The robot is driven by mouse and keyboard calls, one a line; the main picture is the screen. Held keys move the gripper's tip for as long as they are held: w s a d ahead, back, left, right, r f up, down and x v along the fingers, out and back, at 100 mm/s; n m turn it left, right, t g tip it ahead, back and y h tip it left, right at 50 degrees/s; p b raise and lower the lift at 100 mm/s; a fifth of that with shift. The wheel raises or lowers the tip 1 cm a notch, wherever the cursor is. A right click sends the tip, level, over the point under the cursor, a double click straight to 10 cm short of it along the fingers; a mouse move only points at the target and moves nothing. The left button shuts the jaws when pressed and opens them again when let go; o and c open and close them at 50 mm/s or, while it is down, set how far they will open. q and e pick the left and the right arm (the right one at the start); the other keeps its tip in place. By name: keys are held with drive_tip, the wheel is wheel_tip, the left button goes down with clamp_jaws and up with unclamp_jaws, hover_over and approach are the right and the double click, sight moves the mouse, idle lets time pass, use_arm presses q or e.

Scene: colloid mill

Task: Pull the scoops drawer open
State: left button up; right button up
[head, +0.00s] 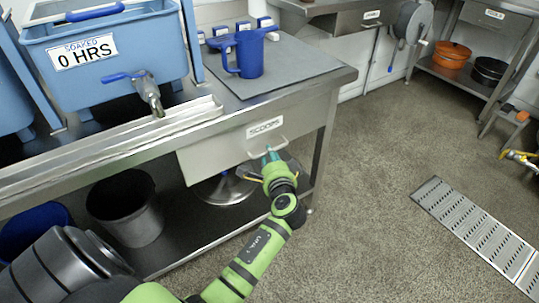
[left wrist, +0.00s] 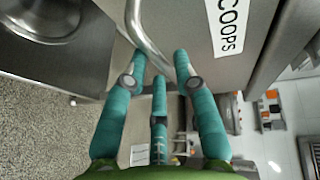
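The scoops drawer (head: 215,143) is a grey metal front under the steel bench, labelled SCOOPS. It looks closed, with its front in line under the bench edge. Its bent metal handle (head: 284,143) stands out below the label. My left gripper (head: 271,157) is at the handle, pointing at the drawer front. In the left wrist view the handle (left wrist: 145,38) runs between the spread tips of my teal fingers (left wrist: 160,62). The fingers are apart and do not look clamped; contact is unclear. My right gripper is not in view.
A blue jug (head: 247,55) stands on a grey mat on the bench, beside a blue tub (head: 110,60) with a tap. A grey bin (head: 130,222) is on the shelf below. The floor (head: 375,190) right of the bench is open, with a drain grate (head: 470,230) farther right.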

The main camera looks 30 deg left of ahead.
use_arm(q)
drive_tip(key=shift+x, duration=1.3)
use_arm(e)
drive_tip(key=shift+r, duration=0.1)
use_arm(q)
drive_tip(key=shift+d, duration=0.1)
clamp_jaws()
drive_tip(key=shift+d+f, duration=0.1)
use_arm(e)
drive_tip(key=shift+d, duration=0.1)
